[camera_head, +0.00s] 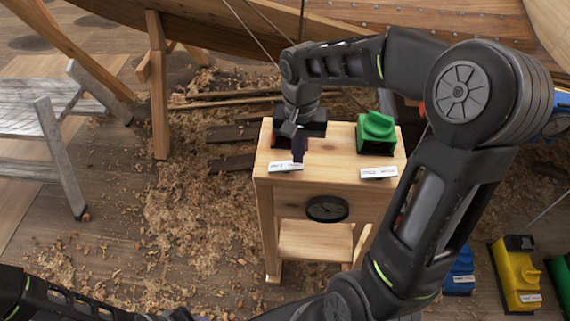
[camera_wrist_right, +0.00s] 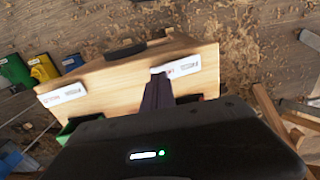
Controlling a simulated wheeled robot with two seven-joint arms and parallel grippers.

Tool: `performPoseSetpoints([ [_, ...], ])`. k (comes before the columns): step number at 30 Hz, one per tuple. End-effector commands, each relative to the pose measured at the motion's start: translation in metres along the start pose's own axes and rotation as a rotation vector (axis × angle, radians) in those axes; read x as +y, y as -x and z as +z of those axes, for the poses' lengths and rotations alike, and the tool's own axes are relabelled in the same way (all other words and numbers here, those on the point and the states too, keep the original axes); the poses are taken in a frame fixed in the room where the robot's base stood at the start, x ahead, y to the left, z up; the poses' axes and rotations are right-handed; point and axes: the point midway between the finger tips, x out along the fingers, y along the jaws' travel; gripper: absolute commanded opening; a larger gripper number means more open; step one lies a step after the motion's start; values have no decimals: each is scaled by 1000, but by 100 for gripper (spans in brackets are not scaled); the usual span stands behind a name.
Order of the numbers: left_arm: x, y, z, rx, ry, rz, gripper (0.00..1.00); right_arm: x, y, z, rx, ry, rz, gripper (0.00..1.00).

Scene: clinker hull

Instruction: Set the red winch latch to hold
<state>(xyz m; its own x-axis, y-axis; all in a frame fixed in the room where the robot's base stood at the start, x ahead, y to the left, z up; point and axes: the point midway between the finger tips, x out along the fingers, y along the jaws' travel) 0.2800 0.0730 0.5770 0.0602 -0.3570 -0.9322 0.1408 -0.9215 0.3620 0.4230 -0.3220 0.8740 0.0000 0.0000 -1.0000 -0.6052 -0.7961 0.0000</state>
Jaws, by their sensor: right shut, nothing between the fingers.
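The wooden stand (camera_head: 325,190) carries two winch units. The left unit is mostly hidden behind my right wrist and gripper; only dark parts and a sliver of red (camera_head: 274,137) show, so I cannot tell how its latch is set. My right gripper (camera_head: 299,156) is shut and empty, pointing down at the front of this unit, close above its white label (camera_head: 285,167). In the wrist view the shut fingers (camera_wrist_right: 157,97) reach toward the label (camera_wrist_right: 176,67); whether they touch anything is unclear. My left gripper is out of frame.
A green unit (camera_head: 377,130) stands at the stand's right, with its own label (camera_head: 379,173). A black round dial (camera_head: 327,208) is on the stand's front. Blue (camera_head: 460,270) and yellow (camera_head: 517,272) units stand on the floor at right. A grey bench (camera_head: 45,120) is at left.

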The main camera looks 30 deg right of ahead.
Motion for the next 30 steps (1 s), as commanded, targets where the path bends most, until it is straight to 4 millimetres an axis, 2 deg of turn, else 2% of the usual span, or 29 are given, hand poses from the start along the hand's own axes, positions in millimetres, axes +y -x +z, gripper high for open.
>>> performPoseSetpoints([
  [30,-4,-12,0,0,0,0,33,0,-16,0,-1,0,0,0],
])
